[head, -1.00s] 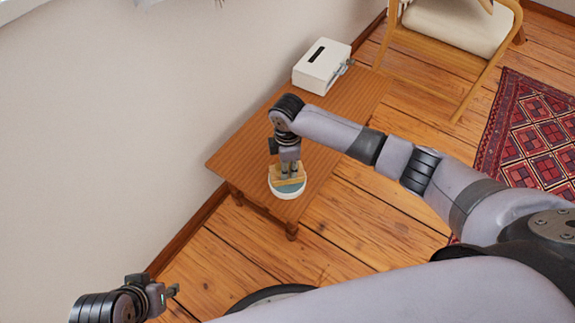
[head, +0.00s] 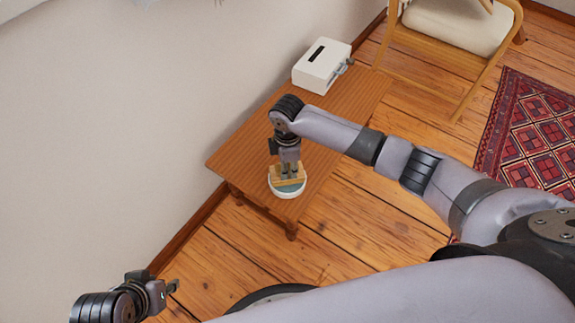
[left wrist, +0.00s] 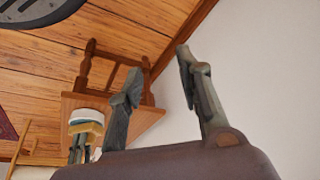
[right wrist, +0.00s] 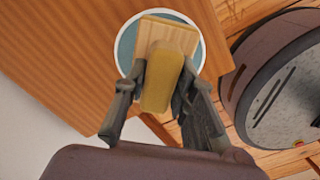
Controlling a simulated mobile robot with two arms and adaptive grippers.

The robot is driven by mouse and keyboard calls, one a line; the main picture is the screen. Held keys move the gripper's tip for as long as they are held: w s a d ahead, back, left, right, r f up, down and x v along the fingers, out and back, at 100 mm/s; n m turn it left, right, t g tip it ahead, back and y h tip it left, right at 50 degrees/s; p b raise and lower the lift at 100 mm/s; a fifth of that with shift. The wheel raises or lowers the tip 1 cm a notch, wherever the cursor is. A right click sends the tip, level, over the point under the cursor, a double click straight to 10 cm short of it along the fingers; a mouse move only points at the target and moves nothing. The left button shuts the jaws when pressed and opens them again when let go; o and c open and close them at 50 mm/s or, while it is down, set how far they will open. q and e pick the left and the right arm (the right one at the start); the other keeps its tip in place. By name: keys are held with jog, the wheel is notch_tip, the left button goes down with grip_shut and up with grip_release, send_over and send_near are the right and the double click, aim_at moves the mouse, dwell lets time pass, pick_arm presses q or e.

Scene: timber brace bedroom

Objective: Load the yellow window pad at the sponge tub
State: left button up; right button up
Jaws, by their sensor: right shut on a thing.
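The yellow window pad (head: 287,181) is a flat tan board with a dull yellow handle (right wrist: 162,80). My right gripper (head: 289,171) points down and is shut on that handle. The board lies over the round sponge tub (head: 290,195), which has a white rim and a blue-green inside (right wrist: 127,48). In the right wrist view the board covers part of the inside; whether it presses on the sponge cannot be told. My left gripper (head: 170,290) is empty at the lower left, away from the table. Its fingers stand apart in the left wrist view (left wrist: 158,66).
The tub stands near the front end of a small wooden table (head: 243,150) against the wall. A white box (head: 321,66) with a dark slot stands at its far end. A chair (head: 455,28) and a red rug (head: 535,130) are to the right. The middle tabletop is clear.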

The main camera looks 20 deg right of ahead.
pick_arm(q)
jog(key=shift+w+d+r+t, duration=0.15)
jog(key=shift+w+t, duration=0.15)
jog(key=shift+w, duration=0.35)
pick_arm(e)
jog(key=shift+f, duration=0.25)
pick_arm(q)
jog(key=shift+s+a+g+p, duration=0.15)
jog(key=shift+s+g+p, duration=0.1)
jog(key=shift+s, duration=0.35)
jog(key=shift+s+a+g+p, duration=0.15)
jog(key=shift+s+g, duration=0.1)
jog(key=shift+s, duration=0.3)
pick_arm(e)
jog(key=shift+s+f, duration=0.15)
dwell(3.0)
